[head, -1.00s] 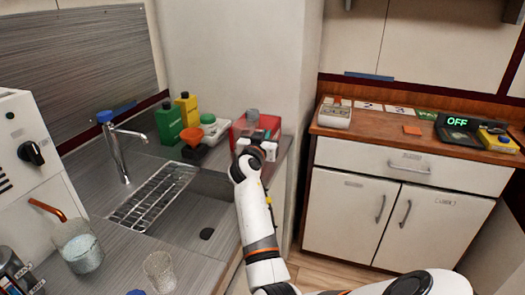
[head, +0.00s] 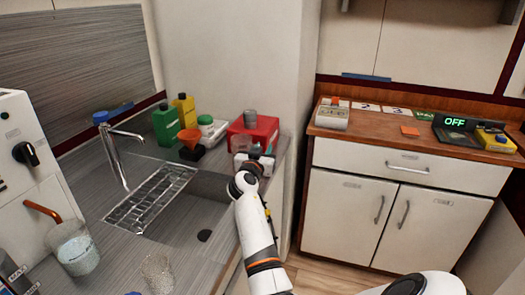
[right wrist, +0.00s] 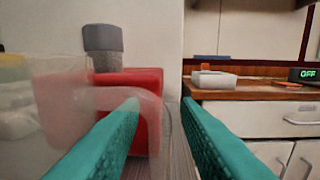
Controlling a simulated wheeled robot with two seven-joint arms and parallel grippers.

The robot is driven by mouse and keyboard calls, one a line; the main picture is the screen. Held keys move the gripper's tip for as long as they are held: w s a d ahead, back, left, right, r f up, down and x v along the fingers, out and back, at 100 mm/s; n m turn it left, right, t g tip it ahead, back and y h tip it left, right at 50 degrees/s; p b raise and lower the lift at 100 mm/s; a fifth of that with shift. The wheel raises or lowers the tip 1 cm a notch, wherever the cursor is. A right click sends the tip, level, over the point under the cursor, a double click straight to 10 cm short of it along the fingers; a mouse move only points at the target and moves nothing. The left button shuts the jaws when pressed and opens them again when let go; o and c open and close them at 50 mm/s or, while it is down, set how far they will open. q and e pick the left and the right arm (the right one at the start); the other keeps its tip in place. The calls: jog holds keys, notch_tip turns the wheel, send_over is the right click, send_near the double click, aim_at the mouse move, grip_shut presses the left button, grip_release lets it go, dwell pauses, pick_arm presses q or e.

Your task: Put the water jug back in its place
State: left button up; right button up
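A clear, frosted jug (right wrist: 75,110) fills the left of the right wrist view, with its pale handle arching to the right. In the head view it is a faint pale shape (head: 242,143) before the red box, mostly hidden by my gripper. My right gripper (right wrist: 160,103) has two teal fingers standing apart. The left finger overlaps the jug and handle; I see no clear closing on the handle. In the head view my right gripper (head: 254,162) is at the counter's right end. My left gripper is not in view.
A red box (head: 262,127) with a grey-capped jar (head: 250,118) stands behind. Green (head: 166,126) and yellow (head: 184,109) bottles and an orange funnel (head: 190,138) stand to its left. The sink (head: 185,215), tap (head: 112,155) and a beaker (head: 76,252) lie farther left.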

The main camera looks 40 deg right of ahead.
jog(key=shift+r, duration=0.1)
jog(key=v, duration=0.7)
jog(key=shift+s+a+b, duration=0.1)
jog(key=shift+a+b, duration=0.15)
jog(key=shift+b, duration=0.1)
